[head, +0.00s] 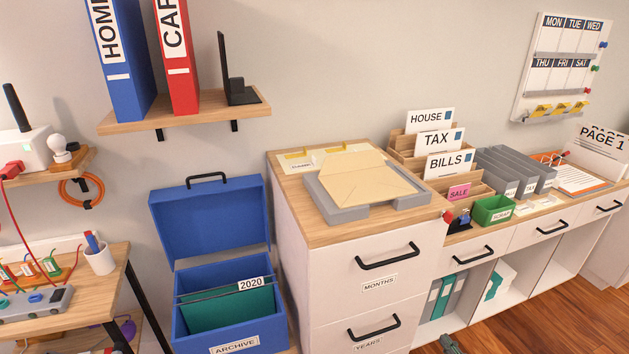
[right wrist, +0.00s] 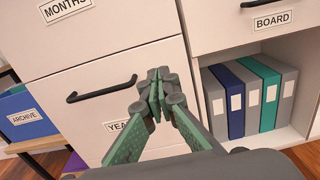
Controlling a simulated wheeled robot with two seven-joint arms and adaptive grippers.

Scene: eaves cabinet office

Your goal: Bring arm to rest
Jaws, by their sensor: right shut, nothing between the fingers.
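My right gripper (right wrist: 164,100) is shut and empty, its dark, green-padded fingers together in the right wrist view. It hangs in front of the white drawer cabinet (right wrist: 50,140), near the handle (right wrist: 102,90) of the drawer labelled YEARS; I cannot tell whether it touches. In the head view only a small dark tip of the right gripper (head: 450,344) shows at the bottom edge, before the open shelves. My left gripper is not in view.
A blue archive box (head: 210,200) stands open left of the cabinet. A grey tray with envelopes (head: 365,180) sits on top. Open shelves with binders (right wrist: 245,95) are to the right. Wooden floor (head: 520,325) shows clear at the lower right.

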